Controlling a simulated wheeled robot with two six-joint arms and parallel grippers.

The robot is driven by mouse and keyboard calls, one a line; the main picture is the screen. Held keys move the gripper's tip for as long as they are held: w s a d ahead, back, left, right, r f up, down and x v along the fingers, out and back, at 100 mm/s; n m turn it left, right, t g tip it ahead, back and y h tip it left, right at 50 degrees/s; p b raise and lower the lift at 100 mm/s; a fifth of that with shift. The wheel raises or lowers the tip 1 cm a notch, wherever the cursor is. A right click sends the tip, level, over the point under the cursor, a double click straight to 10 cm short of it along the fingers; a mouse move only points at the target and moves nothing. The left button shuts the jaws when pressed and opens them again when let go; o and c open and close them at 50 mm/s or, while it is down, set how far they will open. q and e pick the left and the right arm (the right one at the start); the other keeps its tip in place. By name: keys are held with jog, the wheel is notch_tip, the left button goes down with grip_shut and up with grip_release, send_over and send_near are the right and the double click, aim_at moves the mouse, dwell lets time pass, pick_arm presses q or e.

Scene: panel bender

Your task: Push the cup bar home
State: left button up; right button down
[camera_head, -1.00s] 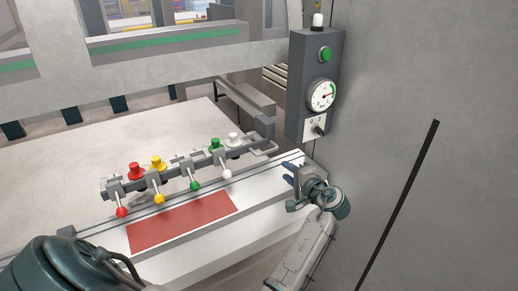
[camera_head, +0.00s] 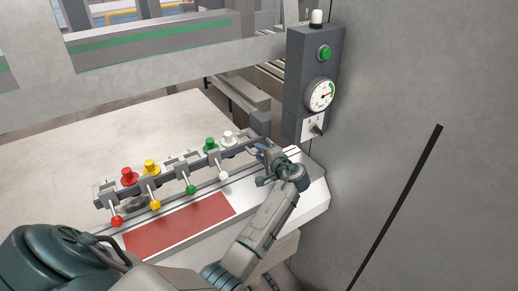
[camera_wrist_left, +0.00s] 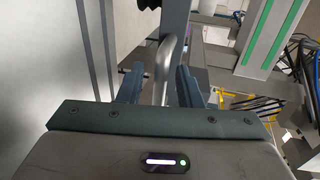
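The cup bar (camera_head: 172,172) is a grey rail lying along the back of the white ledge, with red, yellow, green and white knobs and matching ball-ended levers. A bent metal handle is at its right end; it shows in the left wrist view as a grey tube (camera_wrist_left: 164,62). My left gripper (camera_head: 268,158) is at this right end and partly covers the handle. In the left wrist view, the fingers of my left gripper (camera_wrist_left: 158,88) are apart, with the tube between them and gaps visible on both sides. My right gripper is out of view.
A grey control box (camera_head: 311,85) with a green button, gauge (camera_head: 320,94) and switch hangs just beyond the gripper. A grey wall (camera_head: 430,90) fills the right. A dark red plate (camera_head: 180,223) lies on the ledge (camera_head: 312,203). The pale table (camera_head: 60,160) behind the bar is mostly clear.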

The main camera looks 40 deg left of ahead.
pick_arm(q)
jog(key=shift+w+a, duration=0.15)
jog(key=shift+a, duration=0.25)
jog(key=shift+f, duration=0.1)
grip_shut()
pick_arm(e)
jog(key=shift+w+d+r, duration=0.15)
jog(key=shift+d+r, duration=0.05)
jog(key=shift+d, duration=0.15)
pick_arm(q)
jog(key=shift+a, duration=0.1)
